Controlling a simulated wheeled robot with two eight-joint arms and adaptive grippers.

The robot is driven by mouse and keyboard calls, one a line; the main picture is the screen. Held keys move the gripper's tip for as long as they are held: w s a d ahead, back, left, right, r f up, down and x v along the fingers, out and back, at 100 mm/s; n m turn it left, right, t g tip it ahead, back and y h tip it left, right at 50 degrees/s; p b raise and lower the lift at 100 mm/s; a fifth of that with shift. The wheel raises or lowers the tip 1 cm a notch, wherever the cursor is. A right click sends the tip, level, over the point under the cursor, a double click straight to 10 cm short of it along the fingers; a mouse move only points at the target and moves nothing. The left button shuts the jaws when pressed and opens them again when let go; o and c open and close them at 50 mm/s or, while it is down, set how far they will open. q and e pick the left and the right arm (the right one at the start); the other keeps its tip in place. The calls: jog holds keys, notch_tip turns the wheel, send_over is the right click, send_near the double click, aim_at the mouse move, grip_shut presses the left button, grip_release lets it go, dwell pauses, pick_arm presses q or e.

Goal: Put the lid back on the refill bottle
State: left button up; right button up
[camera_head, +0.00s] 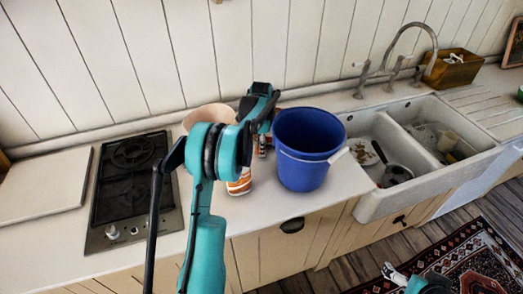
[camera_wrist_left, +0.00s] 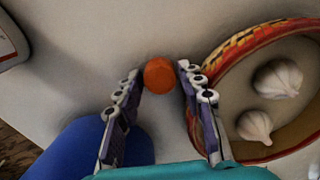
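A small round orange piece (camera_wrist_left: 159,74), which looks like a lid, shows in the left wrist view between the fingertips of my left gripper (camera_wrist_left: 160,70). The fingers are apart, with a visible gap at least on the right finger's side. The head view shows the same gripper (camera_head: 262,118) low over the counter, just left of the blue bucket, and the lid is hidden there. An orange-and-white container (camera_head: 239,184) stands partly behind my left arm; I cannot tell whether it is the refill bottle. My right gripper (camera_head: 391,273) is low, above the floor by the rug.
The blue bucket (camera_head: 304,160) stands close to the right of my left gripper. A patterned bowl (camera_wrist_left: 233,60) with garlic is beside it in the wrist view. A stove (camera_head: 128,190) lies left; the double sink (camera_head: 440,185) with dishes lies right. The front counter is partly clear.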

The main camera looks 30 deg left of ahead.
pick_arm(q)
jog(key=c, duration=0.3)
notch_tip(320, 180, up, 9)
jog(key=p, duration=0.2)
jog(key=shift+p, duration=0.4)
jog(key=shift+r, duration=0.55)
pick_arm(e)
notch_tip(320, 180, up, 3)
jog(key=shift+w, duration=0.1)
